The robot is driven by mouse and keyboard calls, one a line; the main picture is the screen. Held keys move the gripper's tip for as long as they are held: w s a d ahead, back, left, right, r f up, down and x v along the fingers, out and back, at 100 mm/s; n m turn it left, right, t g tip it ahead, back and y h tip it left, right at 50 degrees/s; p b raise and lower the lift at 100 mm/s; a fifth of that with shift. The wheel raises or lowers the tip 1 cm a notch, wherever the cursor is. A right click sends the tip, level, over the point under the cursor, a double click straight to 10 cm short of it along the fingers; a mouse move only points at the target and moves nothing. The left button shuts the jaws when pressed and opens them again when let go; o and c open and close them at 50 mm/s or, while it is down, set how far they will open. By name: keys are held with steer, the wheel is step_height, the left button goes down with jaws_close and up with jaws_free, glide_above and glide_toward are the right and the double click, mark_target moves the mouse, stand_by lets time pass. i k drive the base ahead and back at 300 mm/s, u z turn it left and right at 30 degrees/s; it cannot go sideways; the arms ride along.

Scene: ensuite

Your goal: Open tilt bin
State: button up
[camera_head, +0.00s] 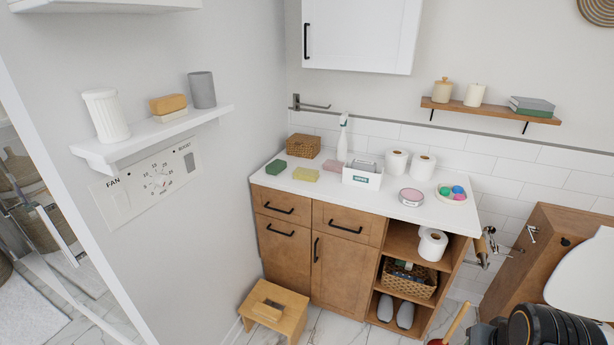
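The wooden vanity cabinet (393,210) stands against the back wall under a white top. What looks like the tilt bin is its lower-left front panel (284,258), with a black horizontal handle (280,231) near the top edge. This panel looks closed, flush with the fronts around it. Two closed drawers sit above, and a door (338,268) with a vertical handle stands to its right. A dark part of my arm shows at the lower right corner, far from the panel. My gripper's fingertips are not visible.
A wooden step stool (273,306) stands on the floor close in front of the panel, overlapping its lower part in view. The grey wall with a shelf (160,135) is on the left. A plunger (449,328) and toilet (582,272) are at right.

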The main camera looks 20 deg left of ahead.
mark_target(288, 244)
steer(key=u, duration=1.65)
steer(key=i, duration=1.2)
steer(key=z, duration=0.05)
